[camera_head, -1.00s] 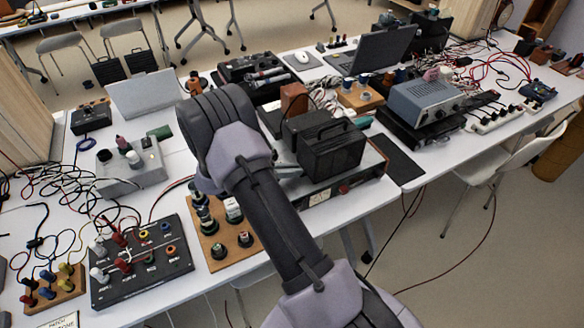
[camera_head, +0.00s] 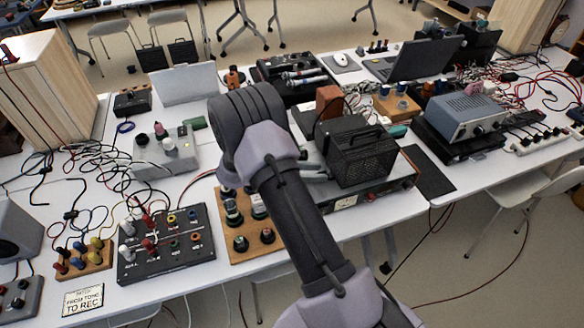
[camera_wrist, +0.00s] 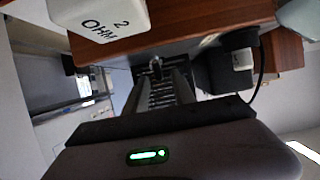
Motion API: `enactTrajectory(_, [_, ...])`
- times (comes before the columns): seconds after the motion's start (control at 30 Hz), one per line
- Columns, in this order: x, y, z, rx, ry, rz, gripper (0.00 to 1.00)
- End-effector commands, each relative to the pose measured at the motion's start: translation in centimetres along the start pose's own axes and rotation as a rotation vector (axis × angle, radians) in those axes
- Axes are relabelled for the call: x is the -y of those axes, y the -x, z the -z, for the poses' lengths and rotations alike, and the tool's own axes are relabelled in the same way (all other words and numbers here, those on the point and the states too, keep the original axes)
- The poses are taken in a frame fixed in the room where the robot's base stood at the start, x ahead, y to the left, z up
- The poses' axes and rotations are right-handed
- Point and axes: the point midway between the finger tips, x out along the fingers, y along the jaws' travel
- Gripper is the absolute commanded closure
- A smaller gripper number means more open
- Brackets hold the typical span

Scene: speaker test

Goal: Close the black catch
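I cannot pick out the black catch for certain in either view. In the wrist view my gripper (camera_wrist: 160,88) shows as dark, narrow parts in the middle.
A wooden board with black posts (camera_head: 238,258) lies by the table's front edge. A black panel with coloured knobs (camera_head: 165,250) is left of it. A black mesh box (camera_head: 365,155) stands on a flat unit right of my arm. Loose cables (camera_head: 80,195) cover the left table.

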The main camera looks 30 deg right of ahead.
Motion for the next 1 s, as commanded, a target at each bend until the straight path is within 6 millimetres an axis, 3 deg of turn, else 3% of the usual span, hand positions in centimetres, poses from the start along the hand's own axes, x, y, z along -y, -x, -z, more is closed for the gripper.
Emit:
enactTrajectory(0.3, [0.1,9.7,0.5,0.000,0.000,0.004,0.69])
enactTrajectory(0.5, [0.1,13.9,0.3,-0.001,-0.001,0.002,0.69])
enactTrajectory(0.67, [0.0,15.0,0.1,-0.001,-0.001,0.001,0.69])
enactTrajectory(1.0, [0.0,14.9,0.1,-0.001,0.000,0.000,0.69])
